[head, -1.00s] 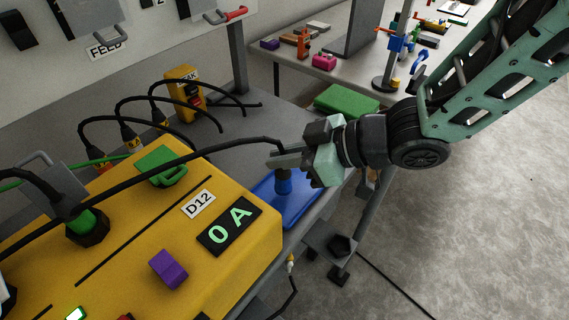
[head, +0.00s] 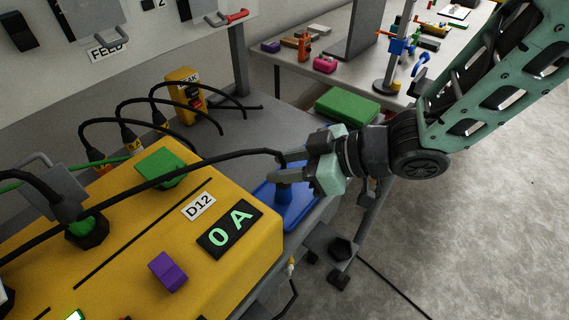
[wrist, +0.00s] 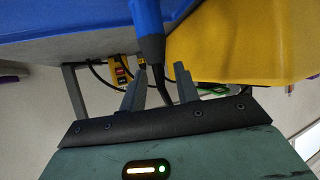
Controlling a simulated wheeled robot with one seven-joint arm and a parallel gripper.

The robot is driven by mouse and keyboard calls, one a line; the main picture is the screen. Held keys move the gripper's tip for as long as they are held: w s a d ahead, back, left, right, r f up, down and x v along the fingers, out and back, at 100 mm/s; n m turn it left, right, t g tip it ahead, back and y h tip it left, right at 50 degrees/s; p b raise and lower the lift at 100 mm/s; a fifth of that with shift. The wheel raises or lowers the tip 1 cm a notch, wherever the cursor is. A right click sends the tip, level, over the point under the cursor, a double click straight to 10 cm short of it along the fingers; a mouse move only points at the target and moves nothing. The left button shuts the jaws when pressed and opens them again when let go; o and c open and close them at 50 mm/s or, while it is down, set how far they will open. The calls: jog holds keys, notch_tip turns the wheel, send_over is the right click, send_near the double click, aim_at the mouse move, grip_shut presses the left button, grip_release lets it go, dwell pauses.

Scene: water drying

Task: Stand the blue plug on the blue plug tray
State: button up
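The blue plug (head: 284,195) stands about upright on the blue plug tray (head: 308,204), beside the yellow box. A black cable runs from its top. In the wrist view the plug (wrist: 148,18) reaches from the tray (wrist: 50,22), with its dark neck and cable toward my fingers. My gripper (head: 275,169) is at the plug's top, coming from the right. In the wrist view my gripper's two fingers (wrist: 159,68) are spread, one on each side of the cable, with gaps. The plug's foot is partly hidden in the head view.
The yellow box (head: 255,238), with a 0 A display, stands close left of the tray. The black cable (head: 215,158) arches over it. A green block (head: 347,105) and a second table with small items lie behind. The grey bench is clear behind the tray.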

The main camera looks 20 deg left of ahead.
jog(key=w+d+r+m+t+h+p, duration=0.1)
jog(key=w+d+r+m+t+h, duration=0.15)
jog(key=d, duration=0.45)
jog(key=w+d+r+m+t+h+p, duration=0.1)
jog(key=w+d+r+m+t+h, duration=0.15)
jog(key=d, duration=0.55)
jog(key=s+d+m+g+h, duration=0.2)
jog(key=s+d+h, duration=0.1)
jog(key=s, duration=0.5)
jog(key=s+d+r+m+g+h, duration=0.1)
jog(key=s+d+m+g+h, duration=0.2)
jog(key=s+d, duration=0.3)
jog(key=shift+s+d+r+h, duration=0.2)
jog(key=shift+s+r+h, duration=0.1)
jog(key=shift+s, duration=0.85)
